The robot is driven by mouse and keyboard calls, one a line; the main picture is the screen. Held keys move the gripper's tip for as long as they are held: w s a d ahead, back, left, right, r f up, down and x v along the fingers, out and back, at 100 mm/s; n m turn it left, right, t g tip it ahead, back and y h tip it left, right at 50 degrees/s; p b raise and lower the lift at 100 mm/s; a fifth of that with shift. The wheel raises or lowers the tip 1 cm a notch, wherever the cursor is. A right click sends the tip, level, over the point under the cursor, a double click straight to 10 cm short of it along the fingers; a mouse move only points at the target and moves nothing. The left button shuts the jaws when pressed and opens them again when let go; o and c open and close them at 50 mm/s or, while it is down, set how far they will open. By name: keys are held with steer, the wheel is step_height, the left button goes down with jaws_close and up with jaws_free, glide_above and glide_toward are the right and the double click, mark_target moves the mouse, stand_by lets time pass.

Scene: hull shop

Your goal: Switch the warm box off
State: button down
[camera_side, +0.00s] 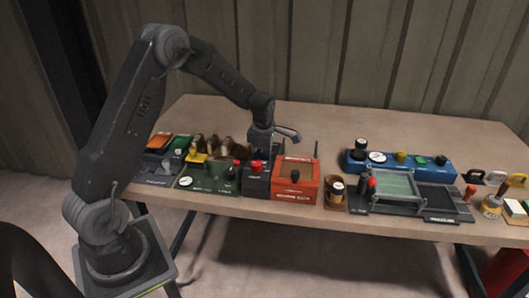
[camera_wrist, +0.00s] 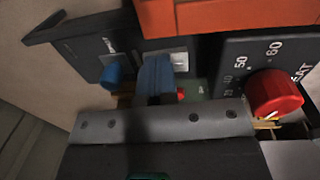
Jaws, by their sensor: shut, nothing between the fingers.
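My gripper (camera_side: 261,152) points down over the dark box (camera_side: 257,180) between the green unit and the orange box. In the wrist view its blue-grey fingers (camera_wrist: 155,78) are together and empty, in front of a pale switch plate (camera_wrist: 180,61). I cannot tell whether they touch it. A blue knob (camera_wrist: 112,76) is just left of the fingers. A red knob (camera_wrist: 273,93) sits at the right on a dark panel with a numbered scale. A small red spot (camera_wrist: 180,93) shows beside the fingers. Which of these units is the warm box is unclear; the switch lever is hidden.
The orange box (camera_side: 293,181) with a dark knob stands right of my gripper; its edge (camera_wrist: 220,14) crosses the wrist view's top. The green unit (camera_side: 207,179) is left. A blue panel (camera_side: 400,163) and a grey tray fixture (camera_side: 405,191) stand further right. The table's back (camera_side: 330,118) is clear.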

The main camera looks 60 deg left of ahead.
steer(key=shift+s+d+f, duration=0.1)
steer(key=shift+s+d, duration=0.3)
steer(key=shift+s, duration=0.05)
step_height(320, 180, up, 14)
steer(key=s+d, duration=0.1)
steer(key=shift+s+d, duration=0.15)
steer(key=shift+d, duration=0.05)
stand_by(0.4)
steer(key=shift+w+a, duration=0.45)
steer(key=shift+a, duration=0.25)
steer(key=f, duration=0.4)
steer(key=w+a+f, duration=0.1)
steer(key=f, duration=0.8)
steer(key=shift+w+a+f, duration=0.15)
steer(key=shift+a+f, duration=0.05)
steer(key=shift+f, duration=0.1)
